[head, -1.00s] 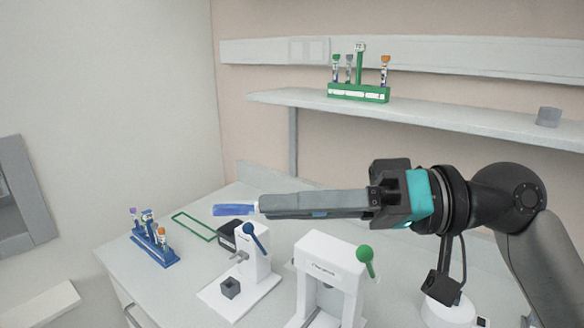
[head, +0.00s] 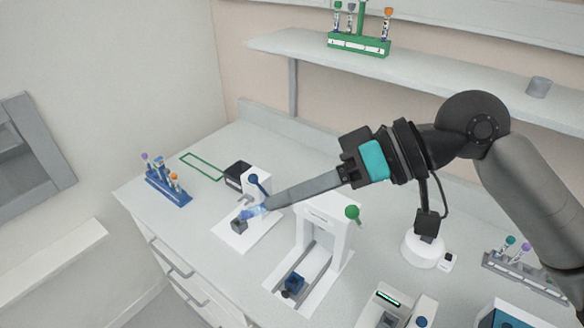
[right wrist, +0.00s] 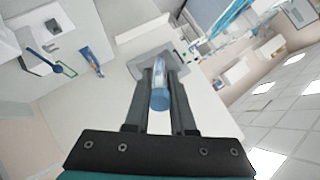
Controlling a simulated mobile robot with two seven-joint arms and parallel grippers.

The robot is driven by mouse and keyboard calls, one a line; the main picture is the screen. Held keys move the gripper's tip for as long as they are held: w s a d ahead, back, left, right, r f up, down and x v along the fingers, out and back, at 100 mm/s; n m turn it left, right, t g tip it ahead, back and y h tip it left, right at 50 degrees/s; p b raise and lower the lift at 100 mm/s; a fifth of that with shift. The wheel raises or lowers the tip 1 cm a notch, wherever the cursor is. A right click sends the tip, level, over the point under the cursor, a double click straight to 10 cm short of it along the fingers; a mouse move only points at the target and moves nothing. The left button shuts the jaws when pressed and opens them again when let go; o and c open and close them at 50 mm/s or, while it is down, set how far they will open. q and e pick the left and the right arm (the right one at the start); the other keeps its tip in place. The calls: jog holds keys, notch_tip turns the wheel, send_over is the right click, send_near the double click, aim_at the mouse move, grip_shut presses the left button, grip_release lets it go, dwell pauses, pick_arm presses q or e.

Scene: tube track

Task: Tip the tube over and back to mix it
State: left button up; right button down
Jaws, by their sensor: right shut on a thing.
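The tube (head: 253,211) shows as a small blue and pale piece at the tip of my right gripper (head: 266,204). The gripper is shut on it, and the fingers point down and to the left. In the right wrist view the tube (right wrist: 160,97) lies between the two fingers, its blue end facing the camera. In the head view it appears in front of the small press with the blue lever (head: 254,180), close to a dark block (head: 239,225) on its base. I cannot tell whether they touch. My left gripper is not in view.
A blue rack (head: 170,190) with several tubes stands at the left, near a green outline (head: 203,166) on the bench. A white press with a green lever (head: 329,218) stands beside the arm. A green rack (head: 358,43) is on the shelf. A grey rack (head: 522,272) is at right.

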jog(key=shift+r+h+p, duration=0.35)
jog(key=shift+h+p, duration=0.65)
jog(key=shift+p, duration=1.15)
jog(key=shift+f+h, duration=0.1)
jog(key=shift+h, duration=0.2)
jog(key=shift+f+h, duration=0.15)
jog(key=shift+h, duration=1.05)
jog(key=h, duration=0.6)
jog(key=shift+f+h, duration=0.1)
jog(key=shift+h, duration=0.2)
jog(key=shift+d, duration=0.1)
